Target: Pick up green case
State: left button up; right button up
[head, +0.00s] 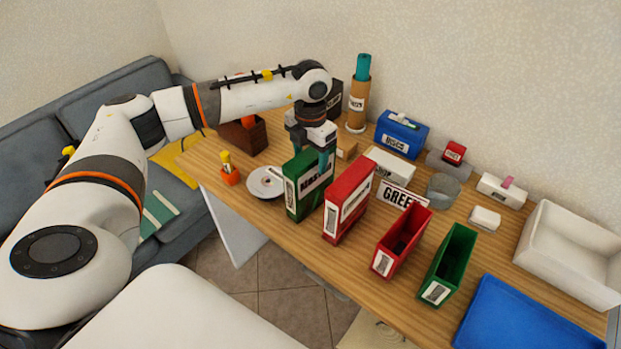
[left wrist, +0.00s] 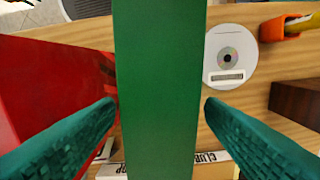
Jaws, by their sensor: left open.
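The green case (head: 305,188) stands upright on the wooden table, with a white label on its front edge. My left gripper (head: 313,158) is over it, pointing down. In the left wrist view the green case (left wrist: 158,70) runs through the middle, between the two open teal fingers (left wrist: 160,107), one on each side. I cannot tell whether the fingers touch it. A red case (head: 347,203) stands to the right of it and shows at the left in the wrist view (left wrist: 60,95). My right gripper is not in view.
A disc (head: 266,182) lies left of the green case, near an orange pen holder (head: 230,176). An open red holder (head: 400,245) and an open green holder (head: 449,264) stand to the right. A white bin (head: 570,255) and blue tray (head: 525,315) are farther right.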

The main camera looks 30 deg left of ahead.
aim_at(310, 182)
pick_arm(q)
jog(key=shift+f+p, duration=0.6)
jog(key=shift+f, duration=1.4)
grip_shut()
